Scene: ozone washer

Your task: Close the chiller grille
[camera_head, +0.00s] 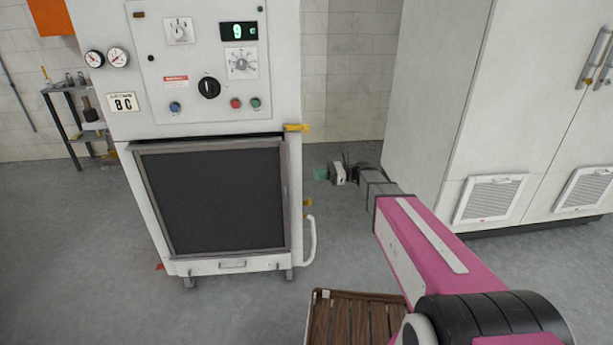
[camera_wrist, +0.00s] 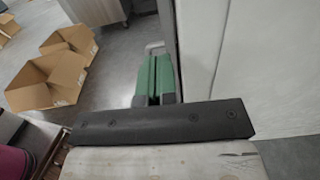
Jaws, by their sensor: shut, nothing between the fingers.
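The chiller grille (camera_head: 215,195) is a dark mesh panel in a grey frame on the lower front of the white machine. A dark gap shows along its top edge, and its frame looks slightly proud of the body. A small handle (camera_head: 232,264) is on the strip below it. I cannot tell exactly how far the grille stands open. My gripper (camera_head: 321,173), with green fingertips, is right of the machine, apart from the grille. In the wrist view my gripper (camera_wrist: 153,80) is shut and empty, beside a pale upright panel; the grille cannot be identified there.
Yellow latches (camera_head: 297,127) and a white curved bar (camera_head: 310,240) stick out at the machine's right side. A white cabinet (camera_head: 440,90) stands right of my arm. Cardboard boxes (camera_wrist: 45,80) lie on the floor. The floor before the machine is mostly clear.

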